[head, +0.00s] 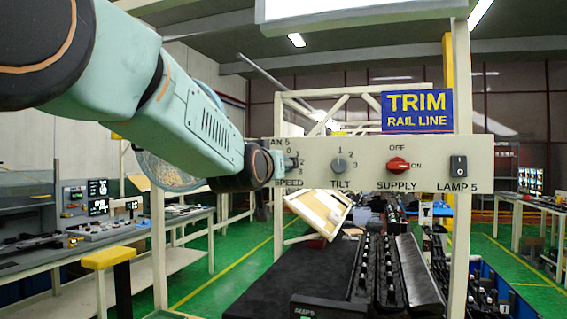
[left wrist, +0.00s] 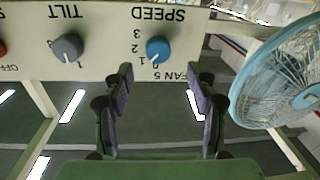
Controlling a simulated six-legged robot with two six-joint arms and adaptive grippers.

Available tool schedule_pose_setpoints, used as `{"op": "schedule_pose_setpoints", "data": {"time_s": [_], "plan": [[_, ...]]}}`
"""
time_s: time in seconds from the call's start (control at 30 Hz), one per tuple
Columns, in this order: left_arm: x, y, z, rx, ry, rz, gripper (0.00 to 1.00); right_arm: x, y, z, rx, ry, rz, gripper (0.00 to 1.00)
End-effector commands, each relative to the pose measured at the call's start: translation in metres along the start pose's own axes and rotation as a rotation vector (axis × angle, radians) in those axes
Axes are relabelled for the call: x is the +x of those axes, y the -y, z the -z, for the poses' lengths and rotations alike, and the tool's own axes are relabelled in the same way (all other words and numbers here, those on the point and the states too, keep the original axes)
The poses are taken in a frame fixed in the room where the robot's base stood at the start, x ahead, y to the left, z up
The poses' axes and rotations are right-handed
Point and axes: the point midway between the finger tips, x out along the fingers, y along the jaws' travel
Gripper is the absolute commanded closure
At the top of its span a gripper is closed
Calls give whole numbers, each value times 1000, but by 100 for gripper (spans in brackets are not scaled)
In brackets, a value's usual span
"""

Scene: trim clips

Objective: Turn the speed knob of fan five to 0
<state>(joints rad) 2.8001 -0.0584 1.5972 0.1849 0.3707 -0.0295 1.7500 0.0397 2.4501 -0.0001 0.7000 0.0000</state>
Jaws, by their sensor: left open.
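The panel (head: 365,165) carries the SPEED knob under the label FAN 5. In the left wrist view, which is upside down, this blue knob (left wrist: 158,48) sits among marks 0 to 3. Its white pointer line seems to lie near 0 and 1; I cannot tell exactly where. My left gripper (left wrist: 165,80) is open and empty, its two fingers apart just short of the knob, with the knob between them in line of sight. In the head view my arm and wrist largely hide the knob and gripper. Fan five (left wrist: 283,80) has a blue rim. My right gripper is not in view.
The panel also holds a grey TILT knob (head: 339,164), a red SUPPLY switch (head: 398,165) and a black LAMP 5 rocker (head: 458,167). A blue TRIM RAIL LINE sign (head: 417,110) stands above. A dark bench (head: 290,275) with rails lies below.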

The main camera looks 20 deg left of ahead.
Motion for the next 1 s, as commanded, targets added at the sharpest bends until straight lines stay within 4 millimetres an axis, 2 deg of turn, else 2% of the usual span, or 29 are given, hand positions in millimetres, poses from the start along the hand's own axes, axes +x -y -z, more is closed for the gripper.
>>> {"op": "schedule_pose_setpoints", "data": {"time_s": [0.2, 0.4, 0.83, 1.0], "plan": [[34, 2, 2, 0, 1, 1, 42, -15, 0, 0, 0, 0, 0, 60], [53, 2, 1, 0, 1, 3, 42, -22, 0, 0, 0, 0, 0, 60], [60, -1, 0, 1, 0, 3, 42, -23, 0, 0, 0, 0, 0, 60], [60, 0, 0, 1, 0, 3, 57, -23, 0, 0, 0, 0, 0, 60]]}}
